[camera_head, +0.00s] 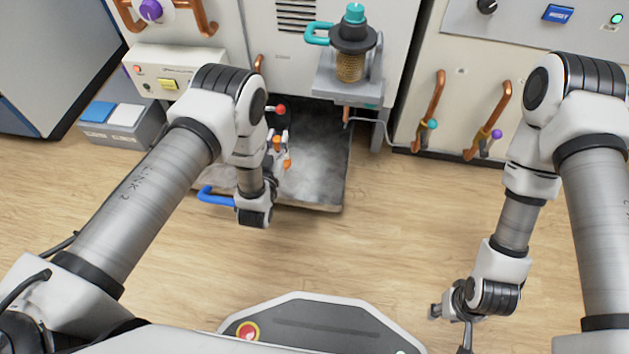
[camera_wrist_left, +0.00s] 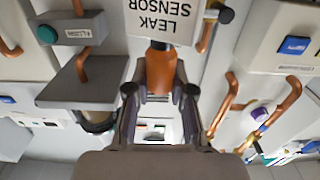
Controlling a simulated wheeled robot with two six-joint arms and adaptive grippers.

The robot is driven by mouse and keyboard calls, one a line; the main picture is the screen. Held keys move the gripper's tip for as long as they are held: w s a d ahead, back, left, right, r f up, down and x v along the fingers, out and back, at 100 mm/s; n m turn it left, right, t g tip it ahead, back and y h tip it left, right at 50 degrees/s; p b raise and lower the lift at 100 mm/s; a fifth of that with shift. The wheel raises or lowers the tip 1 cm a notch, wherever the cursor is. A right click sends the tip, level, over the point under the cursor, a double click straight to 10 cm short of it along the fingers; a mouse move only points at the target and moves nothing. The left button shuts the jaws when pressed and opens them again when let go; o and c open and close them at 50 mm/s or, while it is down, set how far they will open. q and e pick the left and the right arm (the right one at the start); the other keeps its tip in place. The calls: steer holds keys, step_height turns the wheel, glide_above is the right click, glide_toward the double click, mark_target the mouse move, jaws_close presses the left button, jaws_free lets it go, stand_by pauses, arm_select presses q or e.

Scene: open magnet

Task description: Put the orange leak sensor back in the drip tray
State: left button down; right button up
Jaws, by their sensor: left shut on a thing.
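My left gripper (camera_head: 281,152) is over the left part of the drip tray, partly hidden behind its own wrist. It is shut on the orange leak sensor (camera_wrist_left: 160,72), which sits between both fingers in the left wrist view. Only small orange bits of the sensor show in the head view (camera_head: 287,164). A white plate (camera_wrist_left: 165,22) reading "LEAK SENSOR" shows just beyond the orange body; I cannot tell whether it is attached. The grey drip tray (camera_head: 322,165) lies at floor level under the cabinet. My right gripper (camera_head: 452,312) is low at the right, away from the tray.
A blue handle (camera_head: 216,196) is at the tray's front left. A shelf with a teal-topped filter (camera_head: 352,52) overhangs the tray's back right. A grey box (camera_head: 122,126) stands at the left. Copper pipes (camera_head: 433,110) line the right cabinet. The front floor is clear.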

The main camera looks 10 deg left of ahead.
arm_select(q)
steer(key=shift+d+f, duration=0.1)
steer(key=shift+f, duration=0.05)
step_height(320, 180, down, 10)
steer(key=b, duration=0.6)
steer(key=shift+r, duration=0.3)
steer(key=c, duration=1)
jaws_free()
